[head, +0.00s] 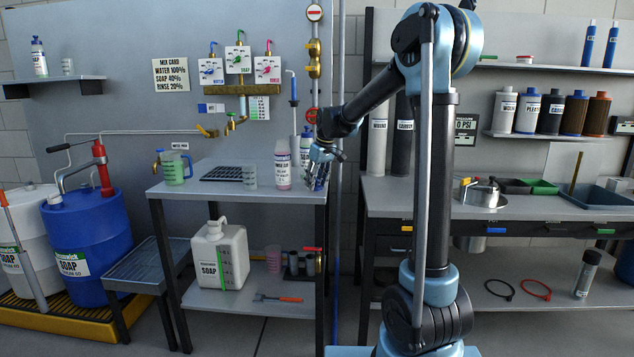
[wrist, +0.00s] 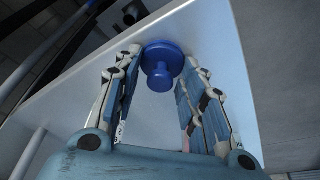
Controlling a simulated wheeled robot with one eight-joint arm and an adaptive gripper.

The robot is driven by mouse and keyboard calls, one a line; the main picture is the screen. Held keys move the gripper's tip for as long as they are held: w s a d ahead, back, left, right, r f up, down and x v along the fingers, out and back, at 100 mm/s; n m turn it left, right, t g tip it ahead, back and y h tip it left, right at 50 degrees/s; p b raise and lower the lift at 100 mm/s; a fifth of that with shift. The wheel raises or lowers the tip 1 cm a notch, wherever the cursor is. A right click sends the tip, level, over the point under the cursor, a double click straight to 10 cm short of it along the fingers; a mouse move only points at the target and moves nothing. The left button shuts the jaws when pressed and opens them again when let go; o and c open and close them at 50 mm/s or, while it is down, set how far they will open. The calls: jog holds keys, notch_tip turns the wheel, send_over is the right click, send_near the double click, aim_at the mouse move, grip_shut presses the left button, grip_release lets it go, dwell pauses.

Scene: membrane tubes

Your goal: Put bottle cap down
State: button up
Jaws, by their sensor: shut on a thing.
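A blue bottle cap (wrist: 163,64) with a round flange and a narrower stem is between the fingertips of my gripper (wrist: 163,68) in the wrist view. The gripper is shut on it, and a pale grey flat surface lies behind the cap. In the head view my gripper (head: 321,166) is at the right end of the small work table (head: 205,190); the cap is too small to make out there. A labelled bottle with pinkish contents (head: 282,165) stands just left of the gripper. Another white and blue bottle (head: 305,146) is close behind the gripper, partly hidden.
On the small table are a green-filled jug (head: 174,168), a dark grid mat (head: 222,173) and a clear beaker (head: 250,177). The table's front middle is free. A second bench (head: 400,192) stands to the right across a narrow gap.

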jog(key=shift+f, duration=0.15)
jog(key=o, duration=0.7)
jog(key=v, duration=1.3)
jog(key=s+d+f+m, duration=0.2)
jog(key=s+d+f, duration=0.1)
jog(key=s+d, duration=0.55)
jog(key=s+d+f+m, duration=0.2)
jog(key=s+d+f, duration=0.2)
jog(key=s+f, duration=0.3)
jog(key=s+d+f+m+h, duration=0.1)
jog(key=s+d+f+m, duration=0.1)
jog(key=s+d+f, duration=0.3)
jog(key=s+d+f+m+h, duration=0.1)
jog(key=s+d+f, duration=0.3)
jog(key=s+f, duration=0.6)
jog(key=shift+s+d+f+m, duration=0.15)
jog(key=shift+s+m, duration=0.2)
jog(key=shift+s, duration=1.55)
jog(key=shift+s+d+f+m, duration=0.15)
jog(key=shift+s+m, duration=0.2)
jog(key=shift+s, duration=1.55)
